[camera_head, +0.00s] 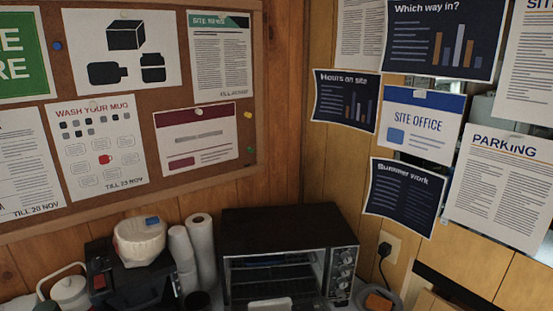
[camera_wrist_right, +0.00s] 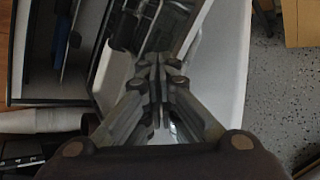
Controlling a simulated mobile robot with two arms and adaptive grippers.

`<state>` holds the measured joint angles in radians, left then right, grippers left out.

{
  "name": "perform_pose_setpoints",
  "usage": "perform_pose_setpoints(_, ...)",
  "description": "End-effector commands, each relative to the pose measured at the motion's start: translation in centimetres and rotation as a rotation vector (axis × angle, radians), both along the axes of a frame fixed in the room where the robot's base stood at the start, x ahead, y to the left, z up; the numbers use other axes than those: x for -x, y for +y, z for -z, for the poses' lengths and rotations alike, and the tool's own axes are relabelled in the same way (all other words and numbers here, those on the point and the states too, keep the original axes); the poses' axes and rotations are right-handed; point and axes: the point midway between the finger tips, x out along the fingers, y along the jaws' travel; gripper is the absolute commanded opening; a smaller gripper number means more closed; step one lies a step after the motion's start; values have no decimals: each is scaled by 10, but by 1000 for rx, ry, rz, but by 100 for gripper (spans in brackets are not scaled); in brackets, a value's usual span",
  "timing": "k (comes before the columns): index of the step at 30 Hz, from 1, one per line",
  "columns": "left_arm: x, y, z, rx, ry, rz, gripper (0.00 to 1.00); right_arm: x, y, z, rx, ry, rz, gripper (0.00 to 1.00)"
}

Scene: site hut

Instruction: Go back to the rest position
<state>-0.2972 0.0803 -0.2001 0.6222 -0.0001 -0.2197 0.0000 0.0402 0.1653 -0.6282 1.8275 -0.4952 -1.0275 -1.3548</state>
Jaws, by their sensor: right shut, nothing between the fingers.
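My right gripper (camera_wrist_right: 158,95) shows in the right wrist view, with its two fingers together and nothing between them. Below it is a white surface (camera_wrist_right: 228,75) with an edge dropping to a speckled grey floor. Neither gripper shows in the head view, and my left gripper is in no frame.
In the head view a black toaster oven (camera_head: 285,225) stands in the corner. A cork board (camera_head: 170,187) and posters cover the walls.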

Motion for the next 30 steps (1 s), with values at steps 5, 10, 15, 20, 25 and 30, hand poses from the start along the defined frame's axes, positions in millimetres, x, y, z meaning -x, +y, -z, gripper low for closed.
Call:
perform_pose_setpoints(5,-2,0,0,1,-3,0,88,72,-43,19,-462,186,433,0)
perform_pose_setpoints(10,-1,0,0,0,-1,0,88,142,-76,26,-803,314,854,0)
perform_pose_setpoints(15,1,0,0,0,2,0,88,191,-96,23,-1002,376,1159,0)
perform_pose_setpoints(20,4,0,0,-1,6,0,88,227,-109,17,-1118,404,1376,0)
perform_pose_setpoints(25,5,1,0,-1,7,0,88,261,-119,9,-1210,418,1583,0)
perform_pose_setpoints(30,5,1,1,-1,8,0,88,256,-118,39,-1207,428,1615,0)
